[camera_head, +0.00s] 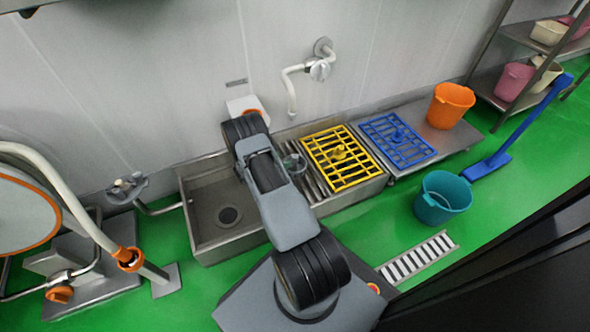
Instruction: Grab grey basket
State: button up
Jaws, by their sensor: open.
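A small grey, rounded thing that may be the grey basket (294,163) sits at the left end of the slatted drainboard, between my arm and the yellow grid. It is small and partly unclear, so I cannot be sure of its shape. My arm rises from the bottom middle and reaches over the sink toward the wall. I cannot make out my gripper's fingers; the arm's own links seem to hide them. I see nothing held.
The steel sink (215,230) is left of my arm. A yellow grid (345,181) and a blue grid (378,124) lie to the right, near an orange bucket (450,105). A teal bucket (429,211) and blue tool (487,165) are on the green floor. A wall tap (292,95) projects above.

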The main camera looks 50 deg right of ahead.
aim_at(295, 156)
jog(key=shift+b+x, duration=0.5)
jog(key=shift+x, duration=1.4)
jog(key=b+x, duration=0.3)
jog(key=x, duration=0.1)
jog(key=shift+s+d+f, duration=0.1)
jog(key=shift+d+f, duration=0.05)
jog(key=shift+f, duration=0.15)
jog(key=shift+d, duration=0.35)
jog(key=shift+c, duration=0.2)
grip_shut()
